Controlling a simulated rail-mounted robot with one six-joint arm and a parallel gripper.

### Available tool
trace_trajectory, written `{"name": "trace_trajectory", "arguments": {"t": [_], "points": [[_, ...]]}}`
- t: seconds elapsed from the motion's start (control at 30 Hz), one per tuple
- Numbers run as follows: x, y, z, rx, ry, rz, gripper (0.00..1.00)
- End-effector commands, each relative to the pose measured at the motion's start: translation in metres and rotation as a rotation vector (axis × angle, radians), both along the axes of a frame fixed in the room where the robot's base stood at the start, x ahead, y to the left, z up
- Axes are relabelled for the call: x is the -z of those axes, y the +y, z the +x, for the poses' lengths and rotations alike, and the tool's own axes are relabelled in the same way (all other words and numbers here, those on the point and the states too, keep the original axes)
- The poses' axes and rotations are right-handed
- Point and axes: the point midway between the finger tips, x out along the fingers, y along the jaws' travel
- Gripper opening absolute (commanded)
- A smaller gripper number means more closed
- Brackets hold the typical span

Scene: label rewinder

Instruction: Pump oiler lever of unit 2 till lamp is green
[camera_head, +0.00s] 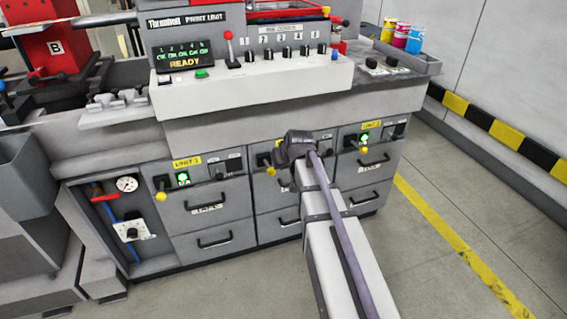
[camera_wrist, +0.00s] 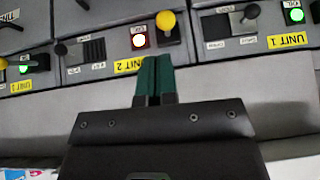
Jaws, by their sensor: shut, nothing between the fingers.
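In the wrist view, which is upside down, the yellow "UNIT 2" label (camera_wrist: 130,65) is on the panel. Beside it is a lamp (camera_wrist: 138,40) lit red with a pale centre. The yellow-knobbed oiler lever (camera_wrist: 166,20) of unit 2 is next to the lamp, just beyond my fingertips. My gripper (camera_wrist: 155,60) has its green fingers shut together and empty; whether they touch the lever's base I cannot tell. In the head view, the unit 2 lever's yellow knob (camera_head: 271,171) shows left of my arm, which hides the fingertips and much of that panel.
Unit 1's lamp (camera_head: 183,178) is green, with its yellow lever knob (camera_head: 161,197) below left. The right-hand unit's lamp (camera_head: 364,140) is also green. Drawers with black handles (camera_head: 214,242) are under the panels. The console (camera_head: 250,85) overhangs above. The floor (camera_head: 440,230) at right is clear.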

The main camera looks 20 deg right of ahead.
Motion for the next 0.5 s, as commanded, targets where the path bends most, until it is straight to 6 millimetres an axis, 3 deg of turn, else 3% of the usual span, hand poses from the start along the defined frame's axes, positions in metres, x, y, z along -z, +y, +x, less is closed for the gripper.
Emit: {"name": "trace_trajectory", "arguments": {"t": [0.4,0.5], "points": [[-0.001,0.000,0.000,0.000,0.000,0.000,0.00],[-0.016,0.003,0.003,-0.006,0.000,0.000,0.00]]}}
